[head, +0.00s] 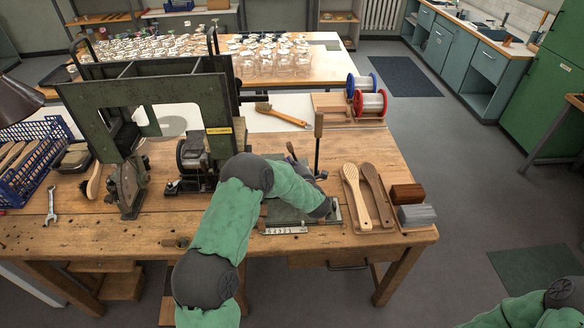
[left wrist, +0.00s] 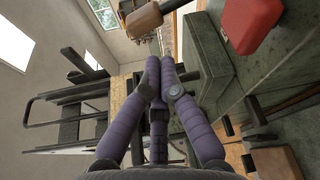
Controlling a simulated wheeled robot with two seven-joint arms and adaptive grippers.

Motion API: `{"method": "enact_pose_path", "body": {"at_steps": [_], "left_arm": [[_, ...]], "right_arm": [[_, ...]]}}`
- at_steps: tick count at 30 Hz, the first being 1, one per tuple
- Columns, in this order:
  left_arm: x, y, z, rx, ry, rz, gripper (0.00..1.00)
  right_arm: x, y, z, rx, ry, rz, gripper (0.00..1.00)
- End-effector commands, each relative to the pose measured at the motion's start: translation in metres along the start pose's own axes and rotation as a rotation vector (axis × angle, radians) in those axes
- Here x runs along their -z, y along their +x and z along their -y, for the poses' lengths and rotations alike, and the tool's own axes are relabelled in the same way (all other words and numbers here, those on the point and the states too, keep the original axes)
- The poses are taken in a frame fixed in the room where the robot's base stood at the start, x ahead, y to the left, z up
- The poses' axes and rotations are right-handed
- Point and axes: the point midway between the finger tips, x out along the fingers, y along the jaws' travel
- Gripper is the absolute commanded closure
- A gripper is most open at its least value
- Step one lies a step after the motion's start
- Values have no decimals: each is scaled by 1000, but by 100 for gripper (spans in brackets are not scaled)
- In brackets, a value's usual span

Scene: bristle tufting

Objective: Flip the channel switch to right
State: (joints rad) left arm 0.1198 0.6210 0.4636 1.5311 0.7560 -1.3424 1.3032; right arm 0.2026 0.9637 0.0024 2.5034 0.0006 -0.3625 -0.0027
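An upright lever with a wooden handle (head: 318,126) stands at the right of the bench machine (head: 150,95). The wooden handle also shows at the top of the left wrist view (left wrist: 143,19). I cannot tell whether this lever is the channel switch. My right gripper is out of view.
Two brush bodies (head: 357,195) and small blocks (head: 407,194) lie right of the arm on the workbench (head: 110,232). Red and blue spools (head: 368,98) stand behind. A blue crate (head: 35,165) is at the left. A marked strip (head: 285,230) lies near the front.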

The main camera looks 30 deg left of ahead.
Motion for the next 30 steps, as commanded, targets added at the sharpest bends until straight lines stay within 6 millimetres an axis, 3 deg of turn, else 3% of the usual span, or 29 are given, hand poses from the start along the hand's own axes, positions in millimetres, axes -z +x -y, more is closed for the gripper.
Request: {"method": "enact_pose_path", "body": {"at_steps": [6,12,30], "left_arm": [[1,36,1,-1,0,-2,100],[0,52,1,1,1,0,100],[-2,55,0,-8,22,1,100]], "right_arm": [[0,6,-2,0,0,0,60],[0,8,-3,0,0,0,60],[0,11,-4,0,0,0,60]]}}
